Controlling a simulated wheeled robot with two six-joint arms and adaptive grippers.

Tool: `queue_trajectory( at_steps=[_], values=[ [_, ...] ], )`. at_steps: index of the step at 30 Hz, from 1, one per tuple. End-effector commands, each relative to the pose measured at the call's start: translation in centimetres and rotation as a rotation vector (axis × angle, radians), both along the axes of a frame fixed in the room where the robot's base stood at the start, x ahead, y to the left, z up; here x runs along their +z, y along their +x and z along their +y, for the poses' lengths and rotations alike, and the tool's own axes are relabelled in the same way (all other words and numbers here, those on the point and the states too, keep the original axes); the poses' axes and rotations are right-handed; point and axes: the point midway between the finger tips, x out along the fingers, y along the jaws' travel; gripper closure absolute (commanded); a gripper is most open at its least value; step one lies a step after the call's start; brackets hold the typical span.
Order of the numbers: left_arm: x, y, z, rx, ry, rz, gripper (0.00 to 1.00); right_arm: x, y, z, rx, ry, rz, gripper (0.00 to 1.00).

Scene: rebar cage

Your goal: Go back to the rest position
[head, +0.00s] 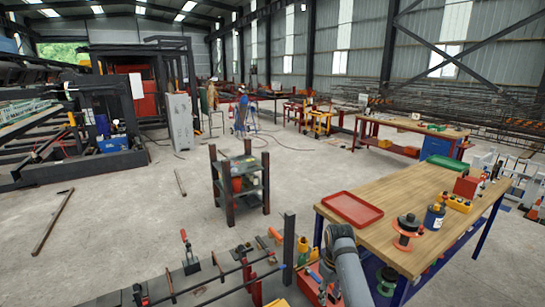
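A grey arm link of mine, the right arm, rises from the bottom edge right of centre in the head view. My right gripper (326,280) is low beside this link, partly hidden and small, over the cluttered area left of the workbench. Its fingers cannot be made out, nor whether they hold anything. My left gripper is not in view. Dark rebar rods (215,287) lie across the fixture at the bottom, with a red-handled clamp (188,250) standing at its far side.
A wooden-topped workbench (415,215) stands at right, carrying a red tray (352,208), a wire spool (407,228) and a blue container (434,216). A dark shelf cart (240,185) stands ahead. A dark upright post (289,247) rises near my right arm. Open concrete floor lies left.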

Motion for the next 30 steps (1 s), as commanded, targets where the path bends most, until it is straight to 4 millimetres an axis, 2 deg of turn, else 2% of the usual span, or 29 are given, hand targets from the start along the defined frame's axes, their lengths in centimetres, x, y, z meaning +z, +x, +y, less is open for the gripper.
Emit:
queue_trajectory(
  at_steps=[3,7,11,17,21,24,30],
  values=[
    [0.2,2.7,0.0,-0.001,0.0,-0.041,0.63,-1.8,-1.5,-0.9,-0.04,-0.001,-0.016,0.6],
    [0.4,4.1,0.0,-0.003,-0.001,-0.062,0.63,-3.8,-3.6,-2.2,-0.095,-0.005,-0.042,0.6],
    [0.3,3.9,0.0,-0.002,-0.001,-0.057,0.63,-5.8,-6.6,-3.5,-0.156,-0.011,-0.075,0.6],
    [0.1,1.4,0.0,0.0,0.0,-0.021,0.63,-8.0,-13.5,-5.9,-0.261,-0.027,-0.147,0.6],
    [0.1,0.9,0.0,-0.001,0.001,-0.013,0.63,-7.8,-18.3,-6.8,-0.315,-0.033,-0.2,0.6],
    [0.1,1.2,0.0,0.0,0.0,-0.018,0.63,-7.3,-21.0,-7.1,-0.34,-0.032,-0.229,0.6],
    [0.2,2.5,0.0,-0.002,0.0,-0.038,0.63,-5.6,-25.2,-7.2,-0.37,-0.024,-0.275,0.6]
  ],
)
